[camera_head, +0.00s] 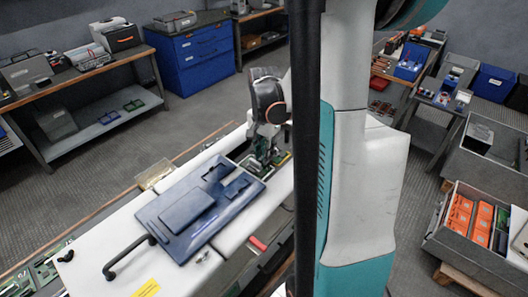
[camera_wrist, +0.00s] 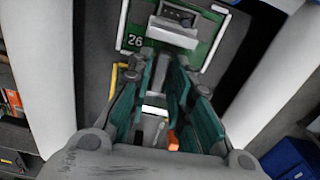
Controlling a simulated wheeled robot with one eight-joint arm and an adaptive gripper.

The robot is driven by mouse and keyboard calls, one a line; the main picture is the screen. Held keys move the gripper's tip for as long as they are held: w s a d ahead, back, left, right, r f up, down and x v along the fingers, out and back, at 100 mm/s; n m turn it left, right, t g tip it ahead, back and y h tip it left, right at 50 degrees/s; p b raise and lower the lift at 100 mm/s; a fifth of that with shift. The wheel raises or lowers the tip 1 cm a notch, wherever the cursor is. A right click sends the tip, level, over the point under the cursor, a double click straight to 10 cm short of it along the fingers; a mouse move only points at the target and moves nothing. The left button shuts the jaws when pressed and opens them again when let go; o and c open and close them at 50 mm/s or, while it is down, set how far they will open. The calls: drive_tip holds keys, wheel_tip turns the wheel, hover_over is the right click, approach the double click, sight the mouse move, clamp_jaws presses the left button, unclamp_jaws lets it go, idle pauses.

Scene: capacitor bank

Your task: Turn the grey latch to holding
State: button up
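A light grey block (camera_wrist: 173,33), perhaps the grey latch, sits on a green plate (camera_wrist: 132,62) marked 26 at the top of the wrist view. My gripper (camera_wrist: 164,60) has its two teal-padded fingers apart, with their tips just below this block in the picture. I cannot tell whether they touch it. No object is clearly held between the fingers. In the head view my gripper (camera_head: 264,157) points down into a recess beside the blue panel. The latch cannot be made out there.
A blue panel (camera_head: 178,222) lies on the white bench top (camera_head: 120,245), with a black handle (camera_head: 128,258) at its near left. White walls flank the recess in the wrist view. A blue cabinet (camera_head: 193,62) and an orange-filled crate (camera_head: 470,222) stand farther away.

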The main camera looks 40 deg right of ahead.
wheel_tip(320, 180, up, 12)
idle(0.6)
idle(0.4)
